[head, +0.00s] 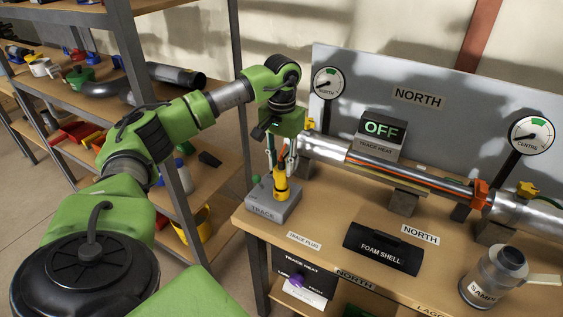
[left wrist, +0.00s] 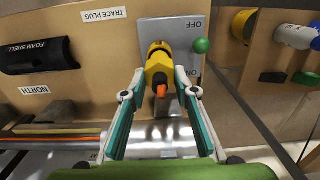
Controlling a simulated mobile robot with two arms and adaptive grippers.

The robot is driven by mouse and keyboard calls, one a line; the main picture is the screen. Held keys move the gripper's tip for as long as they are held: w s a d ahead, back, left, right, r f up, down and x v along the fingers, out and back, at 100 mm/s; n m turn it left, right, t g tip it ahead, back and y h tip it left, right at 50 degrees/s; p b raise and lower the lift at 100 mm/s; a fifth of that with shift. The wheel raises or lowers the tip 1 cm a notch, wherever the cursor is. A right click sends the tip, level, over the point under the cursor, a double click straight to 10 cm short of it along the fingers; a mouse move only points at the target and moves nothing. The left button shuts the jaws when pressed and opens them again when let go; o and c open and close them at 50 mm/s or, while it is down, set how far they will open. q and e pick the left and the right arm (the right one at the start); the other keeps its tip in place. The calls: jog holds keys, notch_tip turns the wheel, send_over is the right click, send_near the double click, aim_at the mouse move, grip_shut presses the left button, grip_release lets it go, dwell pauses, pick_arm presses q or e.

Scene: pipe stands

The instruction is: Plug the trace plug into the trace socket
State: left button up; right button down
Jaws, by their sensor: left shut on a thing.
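The trace plug (head: 281,188) is yellow with a dark band and an orange tip. My left gripper (head: 282,166) is shut on it from above and holds it upright. In the left wrist view the plug (left wrist: 158,68) sits between my left gripper's two fingers (left wrist: 159,95). Under it is the grey trace socket box (head: 262,210), marked TRACE, at the bench's left end. The plug's lower end meets the box top; I cannot tell how deep it sits. My right gripper is not in view.
A metal pipe (head: 325,148) on stands runs along the bench behind the socket. The trace heat display (head: 381,132) reads OFF. A black foam shell (head: 382,248) and a sample can (head: 498,272) lie to the right.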

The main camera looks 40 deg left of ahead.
aim_at(281, 168)
pick_arm(q)
jog(key=shift+f+b, duration=0.95)
jog(key=shift+f, duration=0.75)
jog(key=o, duration=1.3)
jog(key=shift+o, duration=0.2)
notch_tip(281, 168, up, 5)
jog(key=p, duration=0.4)
jog(key=shift+r, duration=0.1)
notch_tip(281, 168, up, 12)
